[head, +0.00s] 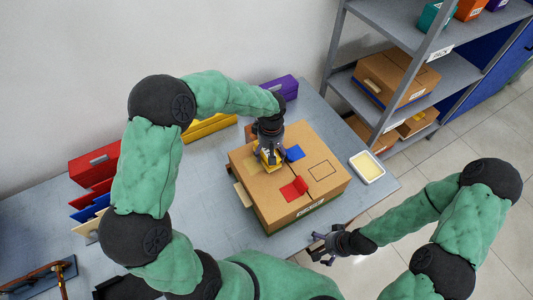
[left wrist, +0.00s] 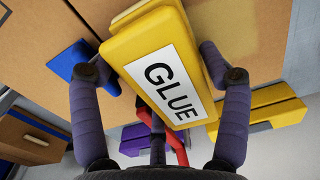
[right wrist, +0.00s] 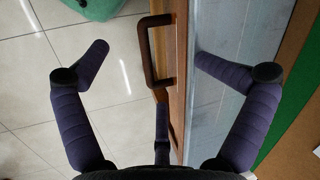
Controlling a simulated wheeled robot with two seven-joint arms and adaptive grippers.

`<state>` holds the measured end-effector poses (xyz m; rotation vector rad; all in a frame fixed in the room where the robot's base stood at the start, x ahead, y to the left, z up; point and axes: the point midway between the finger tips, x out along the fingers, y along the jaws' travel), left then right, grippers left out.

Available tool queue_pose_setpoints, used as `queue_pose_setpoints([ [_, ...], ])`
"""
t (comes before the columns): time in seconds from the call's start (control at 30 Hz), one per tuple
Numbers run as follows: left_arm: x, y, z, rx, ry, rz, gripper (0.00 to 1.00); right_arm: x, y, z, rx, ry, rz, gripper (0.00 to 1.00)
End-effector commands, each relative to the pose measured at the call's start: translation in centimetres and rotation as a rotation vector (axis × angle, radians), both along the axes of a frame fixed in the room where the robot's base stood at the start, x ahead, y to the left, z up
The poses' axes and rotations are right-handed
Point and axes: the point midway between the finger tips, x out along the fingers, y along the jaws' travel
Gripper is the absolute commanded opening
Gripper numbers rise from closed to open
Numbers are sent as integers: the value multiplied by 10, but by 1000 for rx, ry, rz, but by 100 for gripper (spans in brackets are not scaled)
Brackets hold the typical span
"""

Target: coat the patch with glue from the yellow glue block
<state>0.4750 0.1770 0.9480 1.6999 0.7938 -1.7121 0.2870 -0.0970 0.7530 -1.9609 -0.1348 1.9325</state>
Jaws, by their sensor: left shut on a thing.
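My left gripper (head: 268,148) is shut on the yellow glue block (head: 271,161), low over the top of the cardboard box (head: 262,205). In the left wrist view the glue block (left wrist: 160,65) lies between the fingers with its white GLUE label facing the camera. A blue square (head: 295,153) and a red piece (head: 294,189) lie on the box top, beside outlined squares. I cannot tell which is the patch, or whether the block touches the box. My right gripper (head: 325,243) is open and empty by the table's front edge.
A white tray with pale yellow content (head: 367,167) stands right of the box. Yellow (head: 210,128), purple (head: 280,89) and red (head: 95,160) containers line the back and left of the table. A grey shelf (head: 375,60) stands at right. A brown handle (right wrist: 150,50) is near my right fingers.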

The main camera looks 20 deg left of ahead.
Motion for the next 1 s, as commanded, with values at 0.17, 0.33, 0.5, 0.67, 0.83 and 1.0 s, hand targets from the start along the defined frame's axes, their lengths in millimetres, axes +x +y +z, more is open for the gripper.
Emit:
queue_pose_setpoints([
  [0.17, 5, -4, 3, -9, -23, -8, 50, -5, 0, -4, 1, 13, -2, 68],
  [0.33, -1, 3, 5, -9, -26, -7, 50, -5, 0, -5, 1, 15, 0, 68],
  [0.5, -13, 13, 4, -8, -21, -5, 50, -5, 0, -6, 2, 13, -1, 70],
  [0.67, -20, 19, 3, -7, -18, -5, 50, -5, 0, -7, 1, 12, -1, 69],
  [0.83, -24, 22, 2, -6, -15, -5, 50, -5, 0, -8, 1, 12, -1, 69],
  [1.0, -34, 30, 1, -5, -14, -2, 50, -4, 0, -10, 1, 10, -2, 69],
])
